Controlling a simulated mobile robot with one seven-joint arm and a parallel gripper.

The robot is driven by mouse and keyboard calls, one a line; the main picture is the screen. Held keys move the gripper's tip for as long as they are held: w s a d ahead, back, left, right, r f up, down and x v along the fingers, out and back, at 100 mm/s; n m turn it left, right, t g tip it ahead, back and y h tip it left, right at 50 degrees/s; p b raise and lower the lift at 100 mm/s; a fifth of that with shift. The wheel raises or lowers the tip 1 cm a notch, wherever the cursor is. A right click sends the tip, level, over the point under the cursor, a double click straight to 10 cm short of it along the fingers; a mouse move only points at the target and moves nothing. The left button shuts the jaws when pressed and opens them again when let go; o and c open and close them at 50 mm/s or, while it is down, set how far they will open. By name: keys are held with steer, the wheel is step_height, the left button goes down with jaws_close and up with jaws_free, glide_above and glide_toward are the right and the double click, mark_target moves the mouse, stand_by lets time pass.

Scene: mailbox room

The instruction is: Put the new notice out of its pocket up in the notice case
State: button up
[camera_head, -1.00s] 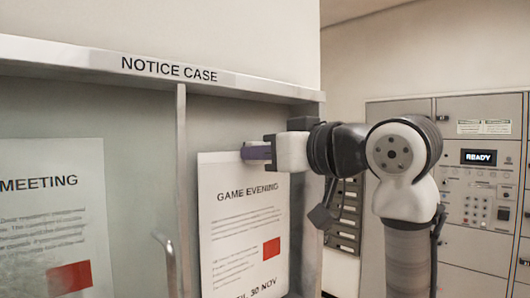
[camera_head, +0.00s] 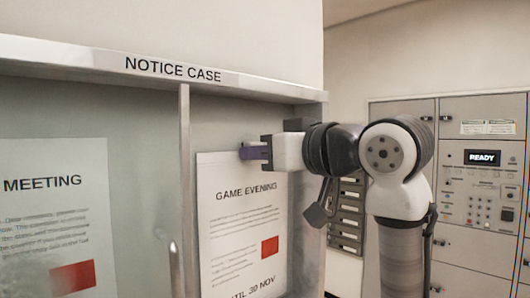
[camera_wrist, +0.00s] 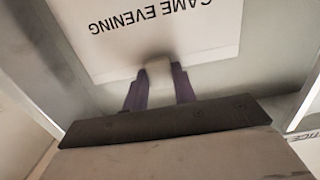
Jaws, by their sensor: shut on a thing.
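The notice case (camera_head: 60,53) fills the left of the head view. A white notice reading GAME EVENING, UNTIL 30 NOV (camera_head: 240,230), with a red square, hangs in its right section. My gripper (camera_head: 253,153) comes from the right to the notice's top edge. In the wrist view, the purple fingers (camera_wrist: 159,88) are shut on a pale tab (camera_wrist: 158,70) at the top edge of this notice (camera_wrist: 170,35). I cannot tell whether the sheet touches the back panel. No pocket is in view.
A MEETING notice (camera_head: 55,220) shows in the left section, behind what looks like a glass pane with a handle (camera_head: 172,258). The case's right frame (camera_head: 308,200) is close to my gripper. A slotted rack (camera_head: 347,215) and a cabinet with a READY display (camera_head: 482,157) stand at right.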

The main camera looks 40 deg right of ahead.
stand_by(0.3)
steer(key=o, duration=1)
steer(key=s+b, duration=0.1)
steer(key=s, duration=0.3)
steer(key=s+b, duration=0.2)
steer(key=s, duration=0.3)
steer(key=s+d+r+b, duration=0.1)
steer(key=s, duration=0.3)
steer(key=shift+s, duration=0.4)
